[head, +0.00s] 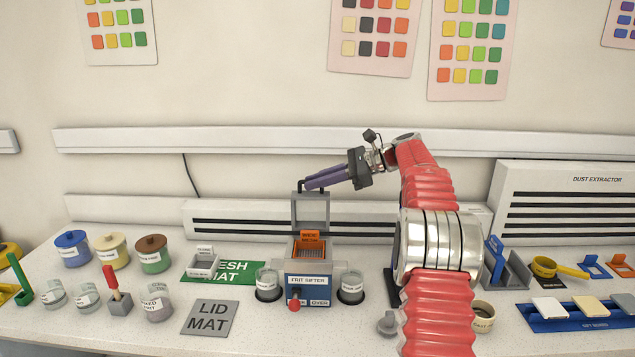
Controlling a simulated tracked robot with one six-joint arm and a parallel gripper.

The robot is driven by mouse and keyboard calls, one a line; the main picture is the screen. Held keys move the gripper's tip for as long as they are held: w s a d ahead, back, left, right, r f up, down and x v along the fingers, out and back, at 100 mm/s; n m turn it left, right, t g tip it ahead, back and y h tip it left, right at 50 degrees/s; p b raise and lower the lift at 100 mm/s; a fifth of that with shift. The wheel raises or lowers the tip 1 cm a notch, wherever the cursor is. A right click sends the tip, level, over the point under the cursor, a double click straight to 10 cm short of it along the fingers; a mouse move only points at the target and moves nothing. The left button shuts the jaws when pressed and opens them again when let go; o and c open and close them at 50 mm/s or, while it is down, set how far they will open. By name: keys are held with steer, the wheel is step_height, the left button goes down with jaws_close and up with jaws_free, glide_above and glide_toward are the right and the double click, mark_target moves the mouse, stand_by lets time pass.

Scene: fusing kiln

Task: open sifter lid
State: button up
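The frit sifter (309,281) is a blue-fronted box with a red knob, standing on the counter in the middle of the head view. Its grey lid (310,225) stands raised, about upright, at the back of the box. The orange grating (311,249) inside shows below it. My gripper (308,185) reaches in from the right, its purple fingers close together at the lid's top edge. A dark handle end shows at the fingertips. The fingers cover the rest of the handle, so I cannot tell whether they grip it.
Glass jars (268,284) stand in round holders on both sides of the sifter. The grey lid mat (210,317) is bare. A white tray (202,266) sits on the green mat (250,273). Lidded pots (151,255) are at the left. A blue board (580,320) with tiles is at the right.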

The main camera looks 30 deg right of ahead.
steer(key=o, duration=0.4)
steer(key=v, duration=1.3)
steer(key=shift+s+d+r, duration=0.1)
steer(key=shift+s+d, duration=0.05)
steer(key=shift+d, duration=0.15)
